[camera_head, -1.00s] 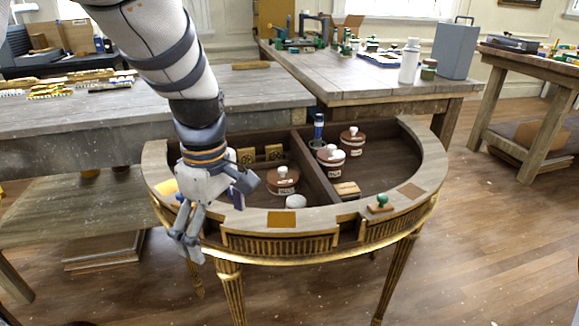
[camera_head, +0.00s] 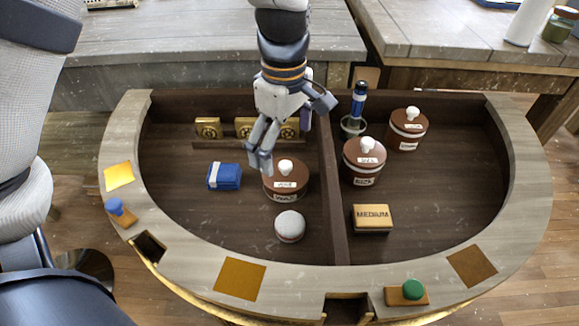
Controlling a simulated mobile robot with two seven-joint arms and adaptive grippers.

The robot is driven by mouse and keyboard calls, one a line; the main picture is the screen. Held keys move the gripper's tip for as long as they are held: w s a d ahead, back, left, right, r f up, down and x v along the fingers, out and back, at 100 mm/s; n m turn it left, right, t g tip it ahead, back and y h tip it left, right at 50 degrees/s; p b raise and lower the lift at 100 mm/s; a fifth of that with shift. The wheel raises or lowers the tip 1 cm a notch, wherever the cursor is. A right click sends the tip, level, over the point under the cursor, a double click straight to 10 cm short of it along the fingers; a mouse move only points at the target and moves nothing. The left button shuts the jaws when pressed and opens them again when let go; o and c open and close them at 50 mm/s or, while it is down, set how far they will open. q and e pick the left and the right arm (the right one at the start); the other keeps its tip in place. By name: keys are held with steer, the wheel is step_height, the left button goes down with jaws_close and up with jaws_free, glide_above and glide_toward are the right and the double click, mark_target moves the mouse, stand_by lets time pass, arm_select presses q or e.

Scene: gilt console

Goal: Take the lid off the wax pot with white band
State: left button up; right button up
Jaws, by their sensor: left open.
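The brown wax pot (camera_head: 284,193) stands in the left compartment of the half-round console. Its brown lid (camera_head: 290,171) is on, with a white knob on top and a white label; a label reading WAX is on its side. My left gripper (camera_head: 287,142) is open and empty, its fingers pointing down just behind and above the pot. One finger overlaps the pot's upper left edge in the picture; I cannot tell whether it touches. The right gripper is not in view.
A blue bundle (camera_head: 224,177) and a pale round piece (camera_head: 290,226) lie near the wax pot. Beyond the divider (camera_head: 335,205) are a similar lidded pot (camera_head: 363,172), another pot (camera_head: 405,138), a blue-topped tool (camera_head: 359,98) and a MEDIUM block (camera_head: 372,217). Gold blocks (camera_head: 245,128) stand behind.

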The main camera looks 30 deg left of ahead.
mark_target(286, 165)
arm_select(q)
step_height(286, 165, down, 6)
steer(key=shift+d+b, duration=0.1)
steer(key=shift+b, duration=0.2)
jaws_close()
